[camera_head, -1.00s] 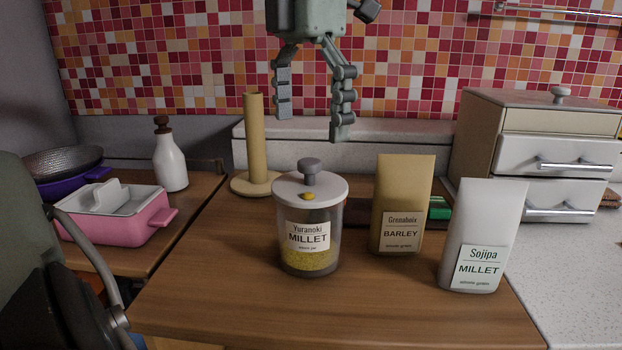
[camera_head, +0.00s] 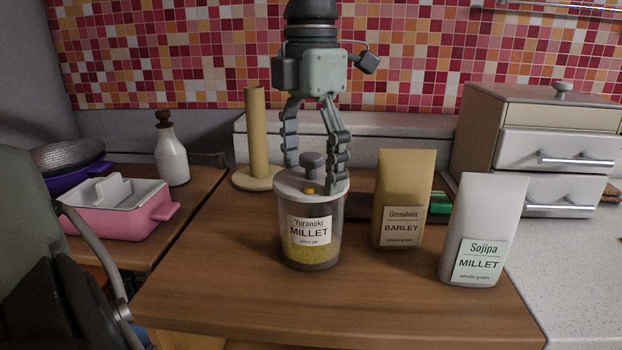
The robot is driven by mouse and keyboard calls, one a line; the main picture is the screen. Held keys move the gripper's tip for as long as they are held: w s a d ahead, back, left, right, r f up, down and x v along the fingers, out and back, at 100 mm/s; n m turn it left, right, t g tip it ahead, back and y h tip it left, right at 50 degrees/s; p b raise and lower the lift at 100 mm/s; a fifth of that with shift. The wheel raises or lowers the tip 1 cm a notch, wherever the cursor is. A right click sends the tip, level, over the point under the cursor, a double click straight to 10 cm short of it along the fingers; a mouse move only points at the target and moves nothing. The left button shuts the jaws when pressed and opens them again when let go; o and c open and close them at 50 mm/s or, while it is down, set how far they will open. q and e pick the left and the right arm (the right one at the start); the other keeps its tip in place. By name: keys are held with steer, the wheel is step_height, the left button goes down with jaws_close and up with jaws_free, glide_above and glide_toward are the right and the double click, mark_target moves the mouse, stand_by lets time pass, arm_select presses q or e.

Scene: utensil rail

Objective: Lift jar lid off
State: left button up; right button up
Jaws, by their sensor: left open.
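The glass jar (camera_head: 312,240) stands upright on the wooden counter, labelled Yuranoki Millet, with yellow grain at the bottom. Its white lid (camera_head: 296,189) sits on top and has a grey knob (camera_head: 312,166). A small orange-yellow spot shows on the lid in front of the knob. My left gripper (camera_head: 313,177) points down from above, open, with one finger to each side of the knob. The fingertips are near lid height. I cannot tell whether they touch the lid. My right gripper is not in view.
A barley bag (camera_head: 402,200) and a white millet bag (camera_head: 483,230) stand right of the jar. A paper-towel post (camera_head: 257,135) is behind left. A pink dish (camera_head: 115,212) and white bottle (camera_head: 170,155) are farther left. The counter front is clear.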

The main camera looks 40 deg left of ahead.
mark_target(311, 155)
arm_select(q)
steer(key=shift+s+d, duration=0.1)
steer(key=shift+s, duration=0.05)
steer(key=c, duration=1)
steer(key=shift+s+f, duration=0.15)
steer(key=c, duration=0.6)
steer(key=shift+r, duration=0.5)
jaws_close()
steer(key=r, duration=0.6)
steer(key=r+p, duration=0.1)
steer(key=r, duration=0.3)
steer(key=shift+w, duration=0.25)
